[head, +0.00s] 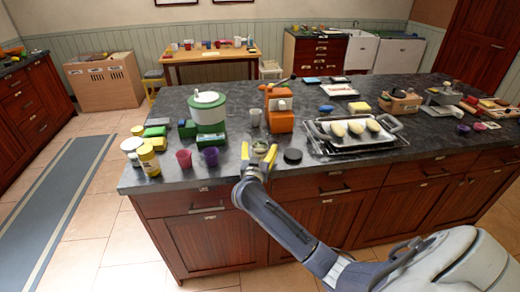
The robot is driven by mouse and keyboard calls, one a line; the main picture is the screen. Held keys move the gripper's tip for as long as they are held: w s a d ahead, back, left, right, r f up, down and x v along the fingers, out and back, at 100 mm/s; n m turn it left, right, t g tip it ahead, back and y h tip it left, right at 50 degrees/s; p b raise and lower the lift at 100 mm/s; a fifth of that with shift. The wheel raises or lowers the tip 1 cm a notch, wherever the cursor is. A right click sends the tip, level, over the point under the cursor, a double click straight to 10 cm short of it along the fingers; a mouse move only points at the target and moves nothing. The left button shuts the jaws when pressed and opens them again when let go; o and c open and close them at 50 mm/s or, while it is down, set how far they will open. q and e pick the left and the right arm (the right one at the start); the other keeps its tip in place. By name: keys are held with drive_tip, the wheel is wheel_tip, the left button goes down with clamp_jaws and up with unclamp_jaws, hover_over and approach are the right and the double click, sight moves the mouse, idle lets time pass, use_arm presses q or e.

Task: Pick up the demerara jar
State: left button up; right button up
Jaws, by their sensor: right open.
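A small round jar (260,145) with a greenish-grey rim stands near the front edge of the dark counter. It is probably the demerara jar, but no label is readable. My right gripper (259,152) comes in from the front with its yellow fingers apart. One finger shows on each side of the jar in the picture. I cannot tell whether they touch it, and its lower part is hidden. My left gripper is not in view.
A black round lid or puck (292,156) lies just right of the gripper. An orange appliance (279,112) and a grey cup (255,117) stand behind. Purple (210,157) and red (184,159) cups stand left. A tray (349,147) of pale yellow items lies right.

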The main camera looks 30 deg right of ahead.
drive_tip(key=shift+w+d, duration=0.35)
drive_tip(key=c, duration=1.3)
drive_tip(key=shift+r, duration=0.1)
drive_tip(key=shift+c, duration=0.2)
wheel_tip(320, 180, up, 20)
